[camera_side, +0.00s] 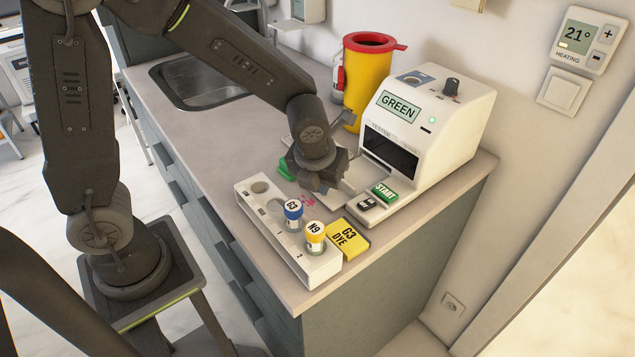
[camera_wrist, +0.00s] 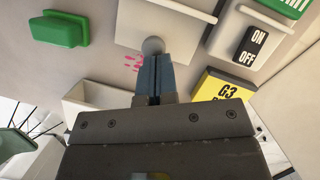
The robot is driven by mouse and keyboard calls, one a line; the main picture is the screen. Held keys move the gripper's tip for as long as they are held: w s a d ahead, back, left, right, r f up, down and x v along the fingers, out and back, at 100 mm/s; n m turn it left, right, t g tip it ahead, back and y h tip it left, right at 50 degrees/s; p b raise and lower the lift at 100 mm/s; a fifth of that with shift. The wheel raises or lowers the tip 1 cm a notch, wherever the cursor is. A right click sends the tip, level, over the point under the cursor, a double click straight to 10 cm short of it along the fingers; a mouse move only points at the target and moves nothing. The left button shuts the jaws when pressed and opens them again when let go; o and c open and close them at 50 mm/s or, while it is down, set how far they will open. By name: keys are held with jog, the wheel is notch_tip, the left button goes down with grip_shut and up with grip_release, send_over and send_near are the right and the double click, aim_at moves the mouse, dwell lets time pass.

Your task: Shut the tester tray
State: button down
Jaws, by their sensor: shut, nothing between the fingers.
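The tester (camera_side: 425,120) is a white machine with a dark slot and a screen reading GREEN. Its pale tray (camera_side: 366,172) sticks out of the slot toward my arm, so it stands open. In the wrist view the tray (camera_wrist: 188,30) is at the top middle, with a round grey knob (camera_wrist: 153,45) at its front edge. My gripper (camera_wrist: 157,60) is shut and empty, its blue-grey fingertips right at the knob. I cannot tell whether they touch it. In the side view my gripper (camera_side: 322,183) is low over the counter at the tray's front, and its wrist hides the knob.
A white rack (camera_side: 315,268) holds a blue-capped G3 vial (camera_side: 293,212) and a yellow-capped N9 vial (camera_side: 315,235). A yellow G3 DYE box (camera_side: 348,238) lies beside it. A green block (camera_wrist: 58,28), pink marks (camera_wrist: 133,62) and an ON/OFF switch (camera_wrist: 253,46) are close by.

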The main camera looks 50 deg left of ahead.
send_over(360, 176)
jog(key=s, duration=0.1)
jog(key=shift+s+d, duration=0.2)
jog(key=shift+d, duration=0.25)
jog(key=v, duration=1)
jog(key=s+a+r+n+t, duration=0.1)
jog(key=s+a+r+n, duration=0.1)
jog(key=s+n, duration=0.9)
jog(key=s+a+r+n+t+h, duration=0.1)
jog(key=s+a+r+n, duration=0.1)
jog(key=s+n, duration=0.9)
jog(key=r+n, duration=0.1)
jog(key=n, duration=0.7)
jog(key=shift+a+n+h, duration=0.25)
jog(key=shift+n+h, duration=0.05)
